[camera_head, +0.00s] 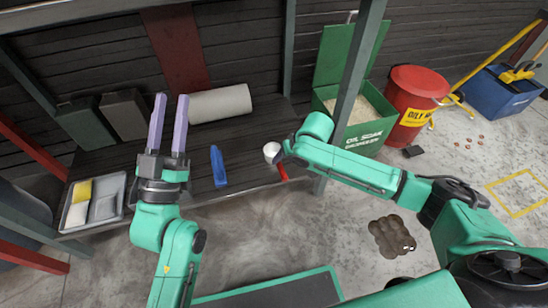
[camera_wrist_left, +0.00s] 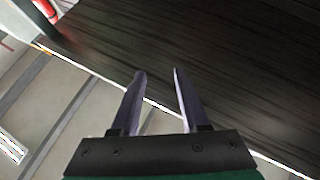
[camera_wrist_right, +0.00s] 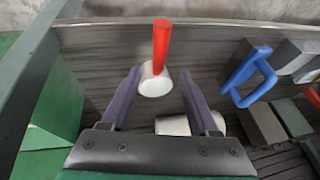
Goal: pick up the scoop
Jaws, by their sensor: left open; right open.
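The scoop has a white cup (camera_head: 271,152) and a red handle (camera_head: 282,171). It lies near the front edge of the dark shelf, with the handle towards that edge. My right gripper (camera_head: 284,151) is at the scoop. In the right wrist view the open fingers (camera_wrist_right: 159,74) are on either side of the white cup (camera_wrist_right: 154,84), with gaps, and the red handle (camera_wrist_right: 160,42) points away. Its fingers are mostly hidden in the head view. My left gripper (camera_head: 171,98) is open and empty over the left part of the shelf, and also shows open in the left wrist view (camera_wrist_left: 158,75).
A blue tool (camera_head: 218,166) lies left of the scoop; its handle loop shows in the right wrist view (camera_wrist_right: 246,78). A beige roll (camera_head: 219,104) lies behind. A grey tray (camera_head: 121,193) sits left. A green post (camera_head: 352,90) and green bin (camera_head: 365,133) stand right.

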